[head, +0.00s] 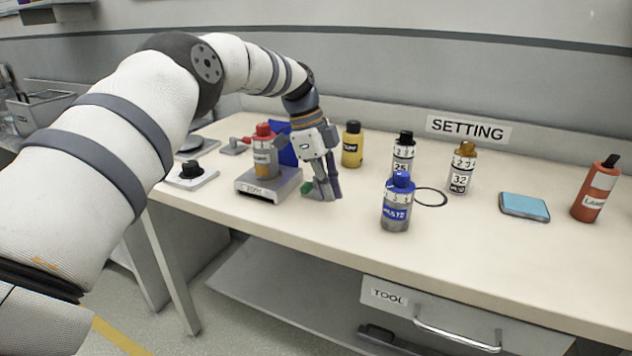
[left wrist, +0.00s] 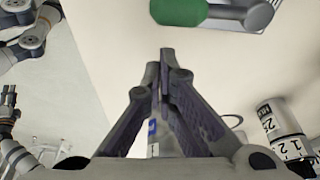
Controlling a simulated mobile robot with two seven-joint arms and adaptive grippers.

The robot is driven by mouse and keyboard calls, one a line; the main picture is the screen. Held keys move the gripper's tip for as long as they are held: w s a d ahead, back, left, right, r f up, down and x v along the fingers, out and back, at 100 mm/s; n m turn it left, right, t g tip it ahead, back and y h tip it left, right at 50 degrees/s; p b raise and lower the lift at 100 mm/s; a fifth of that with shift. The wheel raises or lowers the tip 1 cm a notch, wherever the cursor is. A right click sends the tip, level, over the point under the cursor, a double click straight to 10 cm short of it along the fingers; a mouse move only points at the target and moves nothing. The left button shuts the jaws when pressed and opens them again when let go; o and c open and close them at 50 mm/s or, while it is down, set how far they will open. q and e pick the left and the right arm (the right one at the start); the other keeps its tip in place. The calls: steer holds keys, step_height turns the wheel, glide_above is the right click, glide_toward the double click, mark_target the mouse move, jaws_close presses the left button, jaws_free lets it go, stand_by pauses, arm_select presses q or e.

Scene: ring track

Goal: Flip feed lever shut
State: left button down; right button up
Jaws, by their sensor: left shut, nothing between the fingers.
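A green knob (head: 317,189) shows beside my left fingertips, low at the right end of a grey block with a small label. I cannot tell for sure that this is the feed lever. My left gripper (head: 328,197) points down just above the table, with its fingers shut and empty. In the left wrist view its fingertips (left wrist: 166,55) lie below the knob, with a gap in the picture. The fingers hide part of the knob in the head view.
A red-capped bottle (head: 265,150) stands on the grey block (head: 268,186). A blue bottle (head: 397,202) stands to the right, with a yellow bottle (head: 352,145) and numbered bottles behind. The table front between gripper and blue bottle is clear.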

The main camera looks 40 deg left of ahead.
arm_select(q)
steer(key=shift+w+d+r, duration=0.2)
steer(key=shift+d+r, duration=0.3)
steer(key=shift+r, duration=0.1)
steer(key=w+b+v, duration=0.1)
steer(key=v, duration=0.7)
steer(key=shift+s+a+r, duration=0.2)
steer(key=shift+s+r, duration=0.15)
steer(key=shift+s, duration=0.15)
